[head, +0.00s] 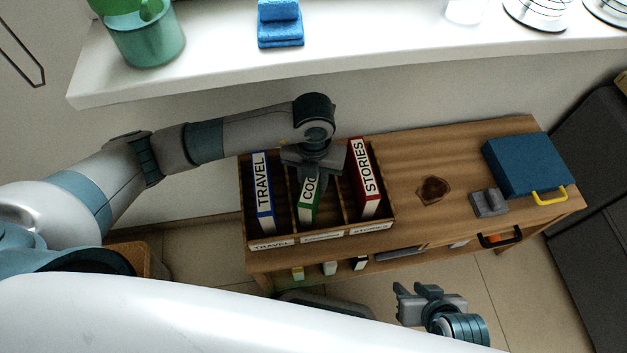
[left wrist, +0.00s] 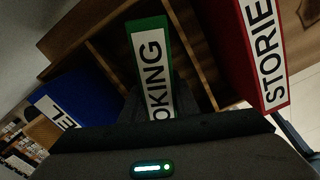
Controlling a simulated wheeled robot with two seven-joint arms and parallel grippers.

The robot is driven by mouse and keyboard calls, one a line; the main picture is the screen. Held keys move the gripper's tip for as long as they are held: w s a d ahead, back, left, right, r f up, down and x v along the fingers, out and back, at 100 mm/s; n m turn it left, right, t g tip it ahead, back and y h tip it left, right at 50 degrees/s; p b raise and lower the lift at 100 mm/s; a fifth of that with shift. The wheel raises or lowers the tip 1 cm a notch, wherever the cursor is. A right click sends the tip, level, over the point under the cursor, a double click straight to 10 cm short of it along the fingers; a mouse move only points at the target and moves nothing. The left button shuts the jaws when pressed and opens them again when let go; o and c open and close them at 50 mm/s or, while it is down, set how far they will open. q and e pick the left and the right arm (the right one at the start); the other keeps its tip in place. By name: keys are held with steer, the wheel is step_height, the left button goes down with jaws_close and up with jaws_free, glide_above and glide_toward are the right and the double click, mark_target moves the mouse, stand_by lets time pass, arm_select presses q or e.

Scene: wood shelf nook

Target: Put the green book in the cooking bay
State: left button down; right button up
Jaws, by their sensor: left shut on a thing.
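The green book (head: 308,211) stands in the middle bay of a wooden three-bay holder (head: 387,222), its spine reading COO in the head view. In the left wrist view the green book (left wrist: 150,68) shows OKING on its spine. My left gripper (head: 314,172) is over the middle bay, shut on the green book's upper end and hiding part of it. The middle bay's front label (head: 322,237) is too small to read surely. My right gripper (head: 412,296) is empty and open, low in front of the bench, away from the holder.
A blue TRAVEL book (head: 263,190) stands in the left bay and a red STORIES book (head: 364,180) in the right bay. On the bench (head: 410,204) are a brown hexagonal dish (head: 433,190), a grey block (head: 489,203) and a blue box (head: 526,164). A white shelf (head: 220,55) overhangs behind.

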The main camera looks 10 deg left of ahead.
arm_select(q)
steer(key=c, duration=1.4)
jaws_free()
steer(key=shift+f, duration=0.1)
steer(key=shift+o, duration=0.2)
steer(key=shift+r+p, duration=0.35)
steer(key=shift+r, duration=3.55)
